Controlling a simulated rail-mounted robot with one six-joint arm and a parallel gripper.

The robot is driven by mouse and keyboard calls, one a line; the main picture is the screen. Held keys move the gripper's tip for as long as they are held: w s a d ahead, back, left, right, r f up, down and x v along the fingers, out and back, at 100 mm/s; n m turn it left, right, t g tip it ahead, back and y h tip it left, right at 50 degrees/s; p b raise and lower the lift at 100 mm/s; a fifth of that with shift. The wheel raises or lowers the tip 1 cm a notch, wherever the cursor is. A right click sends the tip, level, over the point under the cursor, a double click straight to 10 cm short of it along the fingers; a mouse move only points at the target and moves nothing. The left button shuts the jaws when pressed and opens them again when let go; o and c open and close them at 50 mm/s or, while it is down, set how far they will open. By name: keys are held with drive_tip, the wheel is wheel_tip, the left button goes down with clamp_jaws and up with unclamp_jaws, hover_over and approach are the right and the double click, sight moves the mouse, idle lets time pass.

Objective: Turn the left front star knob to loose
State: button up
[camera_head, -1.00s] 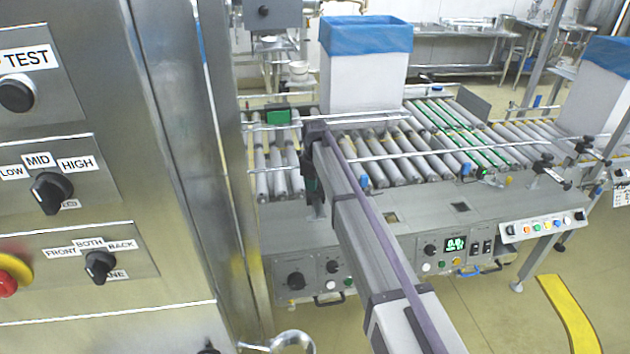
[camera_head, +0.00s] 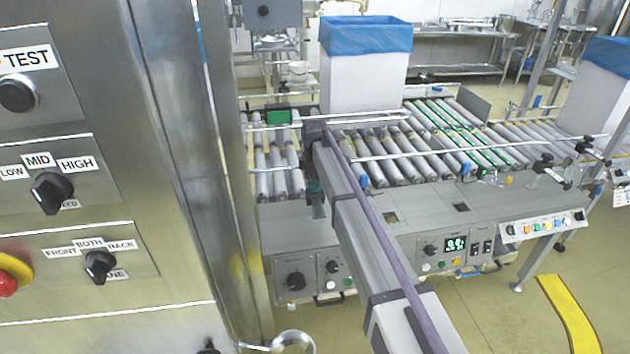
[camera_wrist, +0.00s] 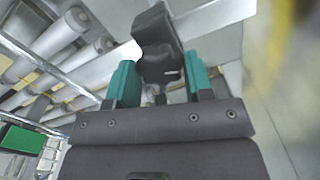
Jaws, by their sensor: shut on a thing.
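A black star knob (camera_wrist: 157,40) shows in the wrist view between the two teal fingers of my gripper (camera_wrist: 158,82). The fingers are shut on its sides, and its lower part is partly hidden by them. In the head view my gripper (camera_head: 314,188) is at the near left edge of the roller conveyor, pointing down beside the rail. The knob is too small and covered to make out there. I cannot tell from these frames how far the knob is turned.
Conveyor rollers (camera_head: 395,160) and guide rails (camera_head: 440,150) lie behind my arm. A white carton with a blue liner (camera_head: 365,70) stands on the rollers. Control panels with knobs (camera_head: 318,277) are on the front. A steel cabinet (camera_head: 100,200) stands close on the left.

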drive_tip(key=o, duration=0.9)
wheel_tip(320, 180, up, 11)
drive_tip(key=p, duration=1.1)
drive_tip(key=shift+f, duration=0.15)
